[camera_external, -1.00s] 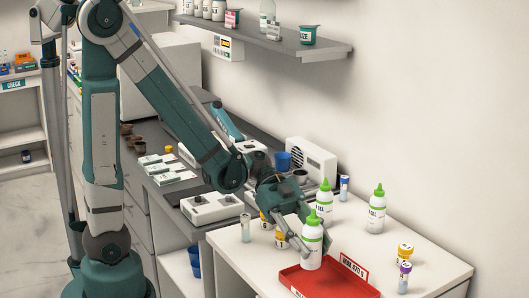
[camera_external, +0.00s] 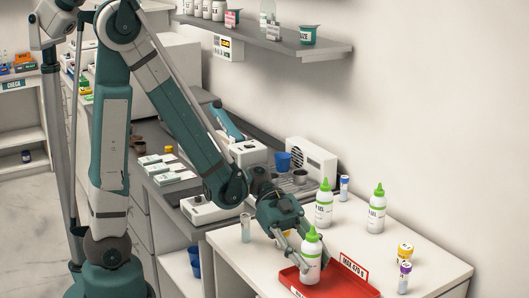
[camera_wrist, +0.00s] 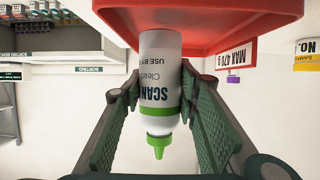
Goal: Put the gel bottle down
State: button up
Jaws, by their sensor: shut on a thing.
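The gel bottle (camera_external: 311,262), white with a green cap and nozzle, is upright at the left part of the red tray (camera_external: 342,284). My gripper (camera_external: 302,262) is shut on it from the left side. In the wrist view the bottle (camera_wrist: 159,85) appears upside down between the two finger pads of my gripper (camera_wrist: 160,95), with its base against or very near the red tray (camera_wrist: 215,22). I cannot tell whether the base touches the tray floor.
Two similar green-capped bottles (camera_external: 325,205) (camera_external: 377,211) stand behind on the white table (camera_external: 430,262). A sign (camera_external: 353,268) stands at the tray's back edge. A clear tube (camera_external: 246,229) stands at the left.

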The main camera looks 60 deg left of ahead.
jog(key=shift+f, duration=0.95)
jog(key=shift+f+b, duration=0.1)
jog(key=shift+b, duration=0.25)
jog(key=o, duration=1)
jog(key=shift+o, duration=0.2)
jog(key=shift+r, duration=0.2)
jog(key=shift+p+v, duration=1)
jog(key=shift+v, duration=2.7)
jog(key=shift+o, duration=0.5)
jog(key=shift+f, duration=0.1)
